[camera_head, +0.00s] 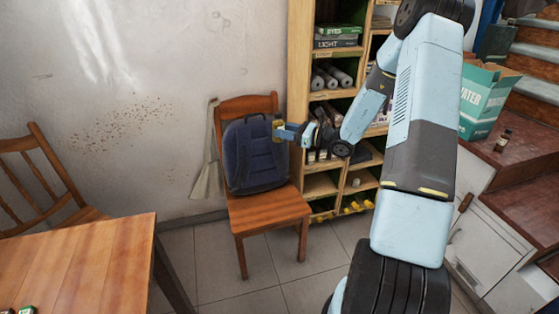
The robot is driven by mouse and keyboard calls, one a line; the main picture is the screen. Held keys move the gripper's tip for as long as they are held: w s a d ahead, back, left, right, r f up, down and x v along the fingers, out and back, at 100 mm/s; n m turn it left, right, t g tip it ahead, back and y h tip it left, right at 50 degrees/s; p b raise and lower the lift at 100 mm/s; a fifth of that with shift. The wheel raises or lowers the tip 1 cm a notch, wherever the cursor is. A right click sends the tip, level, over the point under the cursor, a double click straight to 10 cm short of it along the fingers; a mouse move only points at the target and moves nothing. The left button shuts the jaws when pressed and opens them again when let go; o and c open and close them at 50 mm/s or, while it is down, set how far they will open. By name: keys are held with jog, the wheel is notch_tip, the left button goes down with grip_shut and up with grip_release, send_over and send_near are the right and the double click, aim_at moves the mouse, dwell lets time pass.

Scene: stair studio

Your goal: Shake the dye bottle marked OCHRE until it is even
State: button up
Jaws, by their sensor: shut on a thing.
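My gripper (283,130) is at the end of my arm, in front of the chair back and the dark blue backpack. It is shut on a small yellow-brown object (277,124), which looks like the dye bottle, held about upright in the air. The object is small in view, and I cannot read a mark on it or see how even its contents are. Another small bottle (503,140), dark with a pale label, stands on the red-brown top at the right. Its label is too small to read.
The backpack (254,155) sits on a wooden chair (268,208) behind my gripper. A shelf unit (301,60) with boxes and rolls stands close by. A wooden table (85,255) is at lower left. A teal carton (484,100) and stairs are at right. Tiled floor (225,265) shows between.

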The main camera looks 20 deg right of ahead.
notch_tip(320, 180, down, 14)
jog(key=shift+f, duration=0.15)
dwell(1.6)
dwell(0.3)
